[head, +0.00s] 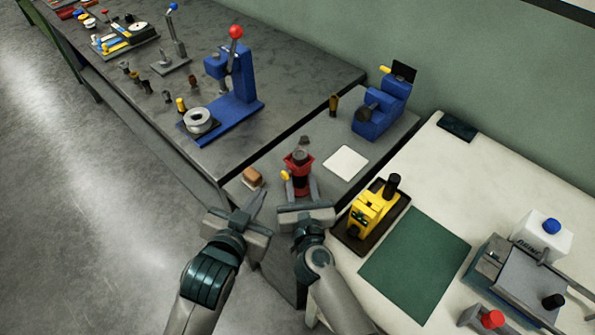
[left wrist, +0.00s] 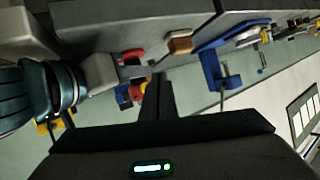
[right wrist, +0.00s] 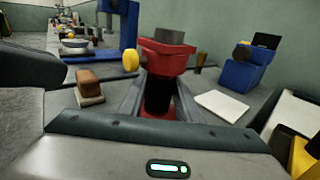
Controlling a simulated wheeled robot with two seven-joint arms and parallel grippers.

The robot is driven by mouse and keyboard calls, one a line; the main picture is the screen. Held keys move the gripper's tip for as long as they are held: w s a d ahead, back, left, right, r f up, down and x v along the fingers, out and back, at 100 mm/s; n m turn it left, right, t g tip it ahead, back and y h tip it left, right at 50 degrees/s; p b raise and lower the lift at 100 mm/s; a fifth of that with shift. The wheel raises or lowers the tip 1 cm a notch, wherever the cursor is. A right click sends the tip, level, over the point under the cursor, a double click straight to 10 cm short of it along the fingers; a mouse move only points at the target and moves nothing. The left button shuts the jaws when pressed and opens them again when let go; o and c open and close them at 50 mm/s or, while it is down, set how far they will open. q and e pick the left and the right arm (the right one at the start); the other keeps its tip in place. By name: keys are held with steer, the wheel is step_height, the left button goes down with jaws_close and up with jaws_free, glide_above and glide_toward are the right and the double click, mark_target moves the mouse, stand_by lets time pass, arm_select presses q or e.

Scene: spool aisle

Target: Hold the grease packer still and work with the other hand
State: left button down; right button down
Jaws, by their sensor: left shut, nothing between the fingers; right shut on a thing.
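The red grease packer (head: 299,160), with a dark body, a grey top and a yellow knob, stands upright on the grey bench. It also shows large in the right wrist view (right wrist: 167,57). My right gripper (head: 300,188) is shut on its dark lower body, one finger on each side, as the right wrist view (right wrist: 159,100) shows. My left gripper (head: 259,199) is shut and empty, to the left of the packer and apart from it, near the bench's front edge. In the left wrist view, the packer (left wrist: 132,92) is partly hidden behind my left fingers (left wrist: 158,80).
A brown block (head: 252,176) on a pale base lies just beyond my left gripper. A white pad (head: 345,163), a blue device (head: 380,110) and a small brass piece (head: 333,104) stand behind. A yellow device (head: 370,208) on a dark tray is right. A blue press (head: 240,90) stands left.

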mark_target(282, 176)
arm_select(q)
steer(key=w+d, duration=0.3)
steer(key=shift+w+d, duration=0.3)
steer(key=shift+d, duration=0.05)
steer(key=shift+w+d, duration=0.5)
arm_select(e)
steer(key=shift+s+a, duration=0.1)
steer(key=shift+a, duration=0.05)
stand_by(2.0)
arm_select(q)
steer(key=shift+s+a+r, duration=0.1)
steer(key=shift+s+a, duration=0.15)
steer(key=shift+s, duration=0.05)
stand_by(0.4)
steer(key=shift+s+a, duration=2.1)
steer(key=shift+a, duration=0.1)
arm_select(e)
steer(key=shift+d, duration=0.2)
steer(key=c, duration=1.2)
jaws_free()
